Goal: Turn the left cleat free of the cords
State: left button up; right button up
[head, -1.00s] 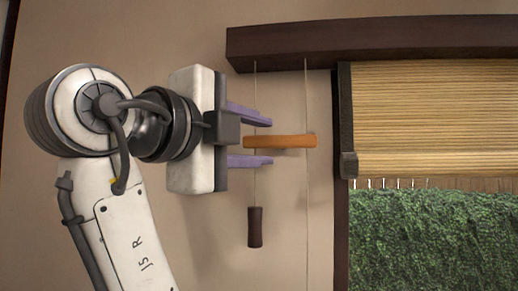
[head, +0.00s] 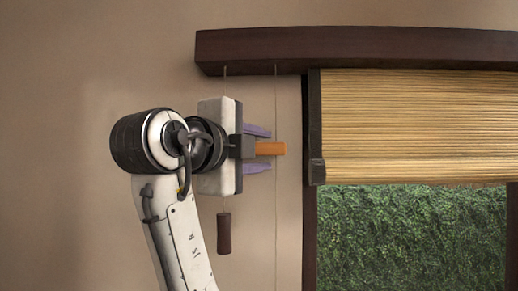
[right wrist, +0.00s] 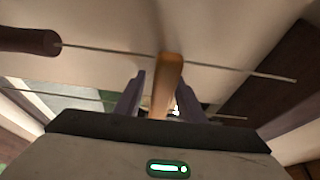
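The orange cleat (head: 279,149) is a bar lying level against the wall in the head view. It also shows in the right wrist view (right wrist: 168,75), pointing away between the fingers. My right gripper (head: 268,150) has its two purple fingers above and below the cleat, with gaps on both sides, so it is open around it. The fingers show too in the right wrist view (right wrist: 160,84). One thin cord (head: 276,225) hangs at the cleat's right end. Another cord (head: 225,204) ends in a dark toggle (head: 224,233); its middle is hidden by my gripper. My left gripper is not in view.
A dark wooden beam (head: 350,50) runs above, with a bamboo blind (head: 420,125) under it. A dark window post (head: 310,235) and the blind's edge stand close right of the cleat. The wall to the left is bare.

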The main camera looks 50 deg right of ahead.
grip_shut()
jog(key=shift+f+n+b, duration=0.15)
jog(key=shift+n+b, duration=0.75)
jog(key=shift+b, duration=0.15)
jog(key=shift+n+t+h+b, duration=0.3)
jog(key=shift+n+h+b, duration=0.3)
jog(key=shift+n+b, duration=0.25)
jog(key=n+b, duration=0.1)
jog(key=n+t+b, duration=0.1)
jog(key=n, duration=0.3)
jog(key=shift+w+a+r+t+h+b, duration=0.1)
jog(key=shift+w+r+t+h+b, duration=0.05)
jog(key=shift+r+t+h+b, duration=0.25)
jog(key=shift+w+a+r+n+t+y+b, duration=0.25)
jog(key=shift+n+t, duration=0.8)
jog(key=shift+n, duration=1.25)
jog(key=shift+w+n+t+y+b, duration=0.1)
jog(key=shift+n+t+y+b, duration=0.3)
jog(key=shift+n+t, duration=1.35)
jog(key=shift+w+a+r+n+t+y+b, duration=0.1)
jog(key=shift+n+t+y+b, duration=0.25)
jog(key=shift+n, duration=2.55)
